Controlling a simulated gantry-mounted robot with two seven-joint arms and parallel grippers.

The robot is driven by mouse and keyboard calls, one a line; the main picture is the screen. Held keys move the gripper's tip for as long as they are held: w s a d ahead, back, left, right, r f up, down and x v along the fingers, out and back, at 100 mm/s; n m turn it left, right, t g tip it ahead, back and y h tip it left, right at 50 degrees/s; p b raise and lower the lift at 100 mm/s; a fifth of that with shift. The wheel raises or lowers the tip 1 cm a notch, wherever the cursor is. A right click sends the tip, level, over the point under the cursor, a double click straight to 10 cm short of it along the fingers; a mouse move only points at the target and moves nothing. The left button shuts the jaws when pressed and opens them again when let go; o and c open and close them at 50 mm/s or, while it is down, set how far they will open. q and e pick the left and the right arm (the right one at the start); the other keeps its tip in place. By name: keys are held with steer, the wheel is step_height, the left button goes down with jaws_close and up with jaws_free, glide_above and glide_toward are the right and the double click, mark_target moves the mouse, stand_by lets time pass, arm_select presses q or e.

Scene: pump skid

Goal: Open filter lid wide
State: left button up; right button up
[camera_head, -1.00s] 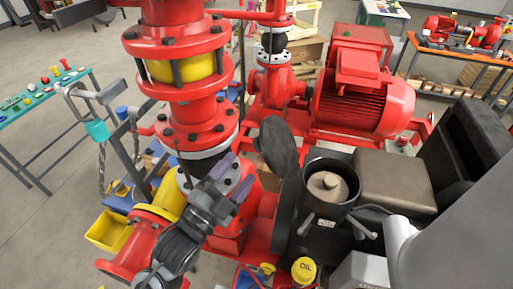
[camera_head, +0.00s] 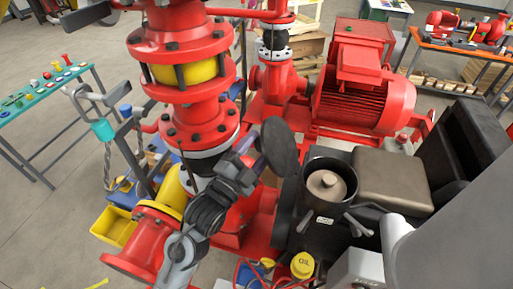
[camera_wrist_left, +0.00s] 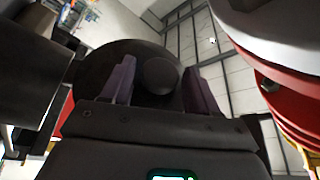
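The filter lid (camera_head: 279,146) is a dark round disc standing steeply tilted, to the left of the black filter housing (camera_head: 312,206). The housing mouth is uncovered and a beige cartridge (camera_head: 326,184) shows inside. My left gripper (camera_head: 252,157) is at the left face of the lid. In the left wrist view, the lid (camera_wrist_left: 96,62) fills the space ahead, and its round knob (camera_wrist_left: 158,75) lies between the two spread purple fingers (camera_wrist_left: 161,88). I cannot tell whether either finger touches it. My right gripper is not in view.
The red flanged pipe column (camera_head: 190,60) stands close behind my left arm. A red motor (camera_head: 362,90) is behind the housing. A yellow oil container (camera_head: 302,265) stands in front. A dark brown box (camera_head: 393,180) is to the right of the housing.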

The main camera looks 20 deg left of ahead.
mark_target(266, 143)
arm_select(q)
jaws_close()
steer(key=shift+d+r+p, duration=0.1)
steer(key=shift+r+p, duration=0.25)
steer(key=r+m+p, duration=0.1)
steer(key=d+r+m+g+p, duration=0.1)
steer(key=p, duration=0.1)
steer(key=shift+w+d+m, duration=0.1)
steer(key=shift+d+m, duration=0.15)
steer(key=shift+m, duration=0.15)
steer(key=shift+d+m+p, duration=0.3)
steer(key=shift+m+p, duration=0.1)
steer(key=shift+o, duration=1.1)
jaws_free()
